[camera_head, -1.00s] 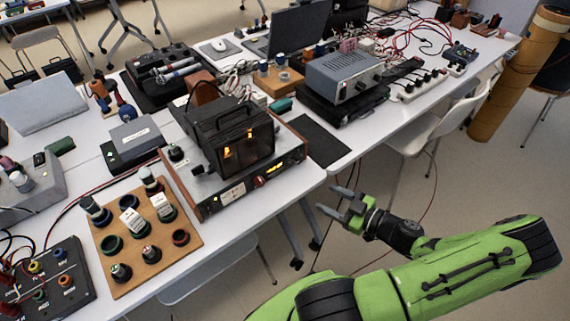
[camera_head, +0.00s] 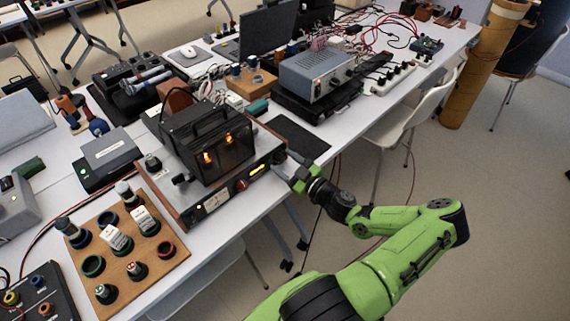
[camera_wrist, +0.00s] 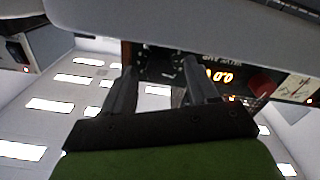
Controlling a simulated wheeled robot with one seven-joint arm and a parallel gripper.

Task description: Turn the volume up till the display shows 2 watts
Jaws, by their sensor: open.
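The amplifier (camera_head: 190,222) is a wood-sided unit at the table's front edge, with glowing tubes in a black cage on top. Its orange display (camera_head: 258,169) lights the right part of the front panel; in the wrist view the display (camera_wrist: 218,76) appears upside down and seems to read 0.0. A red knob (camera_wrist: 260,83) and a white meter (camera_wrist: 298,87) show beside it. My gripper (camera_head: 284,164) is at the panel's right end, its fingers open and pointing at the panel. The volume knob is not clear; the area between my fingertips (camera_wrist: 161,72) is dark, and contact cannot be told.
A wooden board (camera_head: 125,270) with several knobs and sockets lies left of the amplifier. A black mat (camera_head: 300,138) and a grey instrument (camera_head: 318,72) are to its right. A white chair (camera_head: 408,128) stands by the table; the floor in front is open.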

